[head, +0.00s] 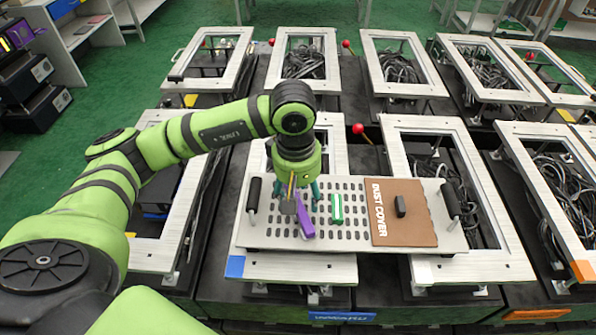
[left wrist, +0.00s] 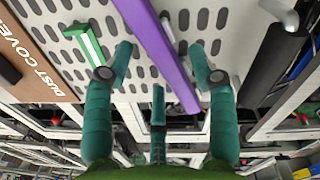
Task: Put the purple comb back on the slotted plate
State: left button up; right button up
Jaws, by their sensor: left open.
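The purple comb (head: 304,222) is a long bar at the slotted plate (head: 275,236), left of its middle. My left gripper (head: 298,192) is over the comb, pointing down. In the left wrist view the comb (left wrist: 158,52) runs between the spread teal fingers of the gripper (left wrist: 162,62), with a gap on each side. The gripper is open and not closed on the comb. I cannot tell whether the comb lies flat on the plate or is tilted. The gripper hides the comb's upper end in the head view. My right gripper is not in view.
A green and white piece (head: 337,208) stands on the slots right of the comb. A brown dust cover (head: 402,226) with a dark knob covers the plate's right part. Black handles (head: 253,194) (head: 449,202) rise at both ends. Open frames with cables surround the plate.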

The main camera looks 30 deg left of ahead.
pick_arm(q)
notch_tip(320, 180, up, 11)
jog(key=b, duration=0.2)
jog(key=shift+s+a, duration=0.2)
jog(key=shift+s, duration=0.05)
